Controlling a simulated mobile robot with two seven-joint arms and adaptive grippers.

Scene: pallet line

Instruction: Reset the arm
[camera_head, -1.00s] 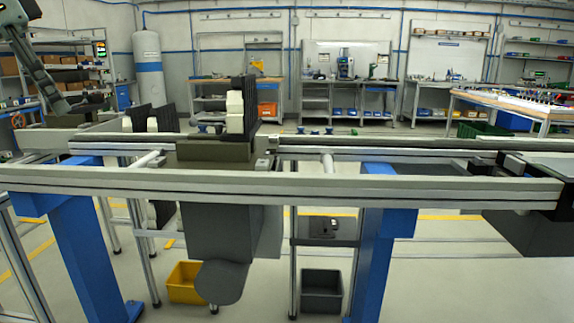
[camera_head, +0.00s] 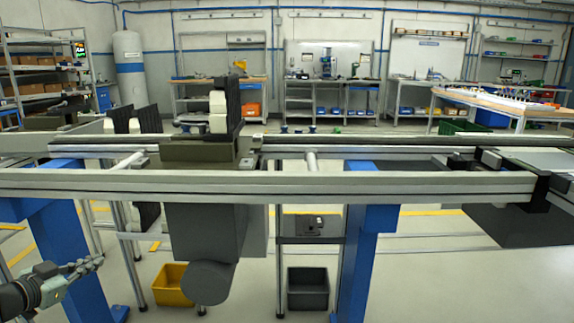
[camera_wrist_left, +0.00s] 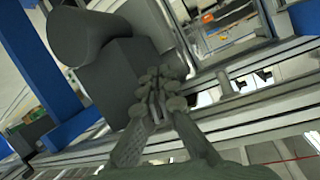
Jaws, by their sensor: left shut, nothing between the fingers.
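My left gripper (camera_head: 88,266) is low at the left edge of the head view, below the conveyor rail and in front of a blue leg. Its fingers are together with nothing between them. In the left wrist view the closed fingers (camera_wrist_left: 158,100) point toward the line's frame and a grey motor housing (camera_wrist_left: 125,75). I cannot tell the exact gap to the frame. My right gripper is not in view.
The conveyor rail (camera_head: 300,183) crosses the head view. Dark fixtures with white blocks (camera_head: 218,112) stand on the line. A yellow bin (camera_head: 172,284) and a grey bin (camera_head: 307,288) sit on the floor beneath. The floor at the lower right is clear.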

